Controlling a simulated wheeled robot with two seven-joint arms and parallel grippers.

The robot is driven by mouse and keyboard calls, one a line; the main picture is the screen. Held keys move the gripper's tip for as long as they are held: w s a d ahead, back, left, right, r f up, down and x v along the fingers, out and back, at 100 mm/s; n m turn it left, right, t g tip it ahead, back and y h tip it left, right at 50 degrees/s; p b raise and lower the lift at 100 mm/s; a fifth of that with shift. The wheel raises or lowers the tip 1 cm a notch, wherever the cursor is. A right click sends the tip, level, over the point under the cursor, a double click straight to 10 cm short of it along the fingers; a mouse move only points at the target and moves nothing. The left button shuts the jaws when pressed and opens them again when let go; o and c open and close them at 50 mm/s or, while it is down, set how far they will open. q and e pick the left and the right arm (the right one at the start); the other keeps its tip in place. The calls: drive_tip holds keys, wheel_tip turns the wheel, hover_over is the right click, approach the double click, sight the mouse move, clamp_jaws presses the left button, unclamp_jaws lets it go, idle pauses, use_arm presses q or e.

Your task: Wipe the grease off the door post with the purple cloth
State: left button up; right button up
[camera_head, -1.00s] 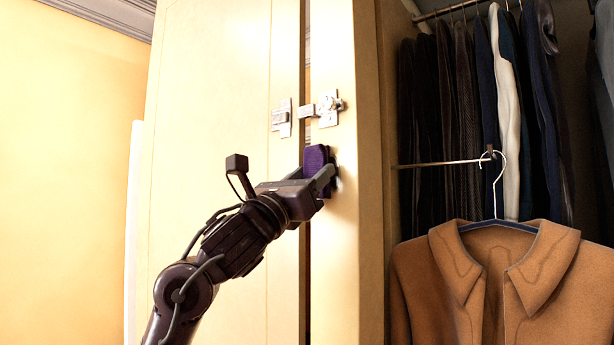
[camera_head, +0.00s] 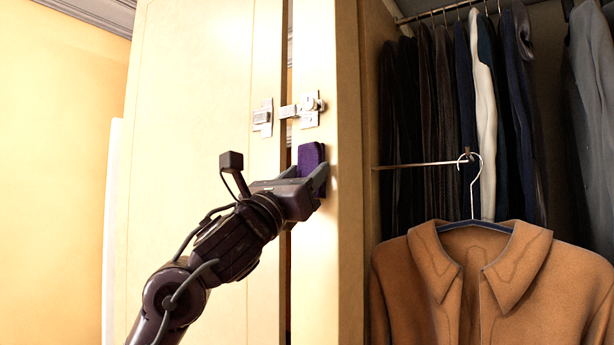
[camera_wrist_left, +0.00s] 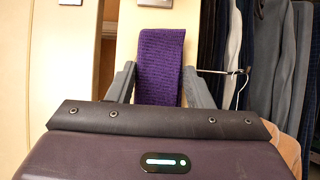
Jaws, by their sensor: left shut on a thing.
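The purple cloth (camera_head: 311,156) is a folded pad held between the fingers of my left gripper (camera_head: 316,178). In the left wrist view the cloth (camera_wrist_left: 160,62) stands up between the two fingers, with its woven face toward the camera. My left gripper is shut on it. The cloth is against or very close to the pale door post (camera_head: 338,250), just below the metal latch; I cannot tell whether it touches. No grease shows clearly on the post; the part behind the cloth is hidden. My right gripper is not in view.
A latch (camera_head: 302,109) bridges the narrow gap between the cupboard door (camera_head: 190,130) and the post. A tan coat (camera_head: 480,275) hangs on a hanger from a rod (camera_head: 420,165) to the right of the post. Dark clothes (camera_head: 440,110) hang behind it.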

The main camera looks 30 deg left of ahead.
use_arm(q)
drive_tip(key=shift+d+r+p, duration=0.15)
drive_tip(key=shift+d+p, duration=0.2)
drive_tip(key=shift+d, duration=0.2)
drive_tip(key=a, duration=0.4)
drive_tip(key=shift+w, duration=0.2)
idle(0.8)
drive_tip(key=shift+s+b, duration=0.1)
drive_tip(key=shift+b, duration=0.2)
drive_tip(key=shift+s+a+b, duration=0.15)
drive_tip(key=shift+s+b, duration=0.25)
drive_tip(key=shift+s, duration=1.05)
drive_tip(key=shift+s+a+b, duration=0.1)
drive_tip(key=shift+s+b, duration=0.25)
drive_tip(key=shift+s, duration=1.1)
